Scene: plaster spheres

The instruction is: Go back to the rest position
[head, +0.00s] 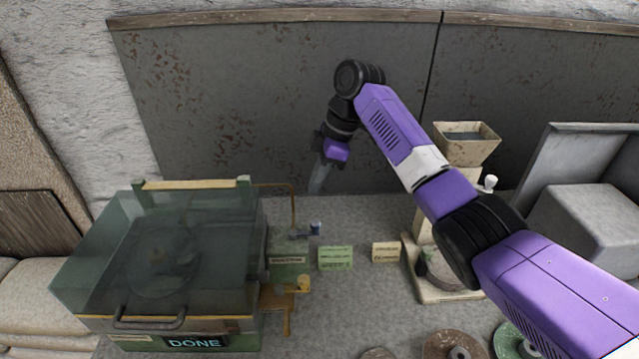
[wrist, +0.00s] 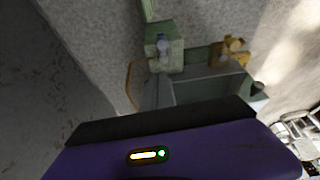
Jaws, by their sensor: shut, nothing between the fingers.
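My gripper (head: 319,182) hangs from my purple and black arm in the head view, with its fingers pointing down. It is in the air in front of the dark back panel, above and behind the bench top. Its fingers are shut with nothing between them, and it touches nothing that I can see.
A glass-lidded green machine (head: 190,321) with a "DONE" display stands at the left. A green box (head: 289,268) with a blue knob adjoins it. A hopper device (head: 466,150) and a grey block (head: 590,220) stand right. Discs (head: 452,346) lie at the front. Small cards (head: 335,258) stand mid-bench.

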